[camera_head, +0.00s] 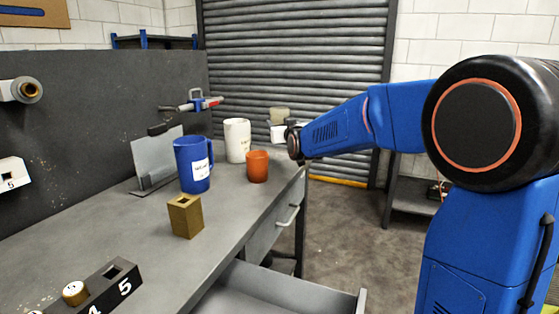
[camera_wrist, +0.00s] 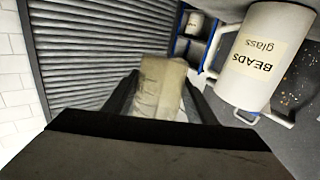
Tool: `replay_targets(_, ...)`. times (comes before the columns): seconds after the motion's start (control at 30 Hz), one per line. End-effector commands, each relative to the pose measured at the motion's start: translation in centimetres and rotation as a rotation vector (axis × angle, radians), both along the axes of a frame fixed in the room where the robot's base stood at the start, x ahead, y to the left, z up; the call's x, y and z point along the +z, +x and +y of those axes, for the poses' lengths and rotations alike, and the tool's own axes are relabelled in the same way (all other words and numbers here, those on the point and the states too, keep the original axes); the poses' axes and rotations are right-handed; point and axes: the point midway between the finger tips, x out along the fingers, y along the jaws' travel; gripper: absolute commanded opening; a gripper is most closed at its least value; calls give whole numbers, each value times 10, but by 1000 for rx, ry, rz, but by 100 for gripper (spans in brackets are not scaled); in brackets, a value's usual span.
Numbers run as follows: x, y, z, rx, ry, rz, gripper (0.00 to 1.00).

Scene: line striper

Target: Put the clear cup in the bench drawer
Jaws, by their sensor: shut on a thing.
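The clear cup (camera_head: 280,115) shows as a pale, beige-tinted, see-through cup at the far end of the bench, raised beside the white mug. In the wrist view the cup (camera_wrist: 160,88) sits between the two dark fingers. My gripper (camera_head: 279,130) is shut on it; the fingers (camera_wrist: 160,105) press its sides. The bench drawer (camera_head: 285,292) is pulled open at the bottom of the head view, and the part of its inside that shows is bare. A second drawer (camera_head: 272,229) beyond it is closed.
An orange cup (camera_head: 257,166), a white mug (camera_head: 237,141) labelled BEADS in the wrist view (camera_wrist: 262,58), a blue mug (camera_head: 193,165) and a brass block (camera_head: 185,216) stand on the bench (camera_head: 140,225). A metal stand (camera_head: 155,160) is behind them.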

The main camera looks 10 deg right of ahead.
Motion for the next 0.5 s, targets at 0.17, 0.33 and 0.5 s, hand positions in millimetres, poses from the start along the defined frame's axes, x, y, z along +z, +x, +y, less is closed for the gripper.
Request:
replay_targets(0.17, -20, 0, 0, 0, 0, 4, 21)
replay_targets(0.33, -44, 0, 0, 0, 1, 3, 21)
replay_targets(0.5, -53, 0, 0, 0, 1, 1, 21)
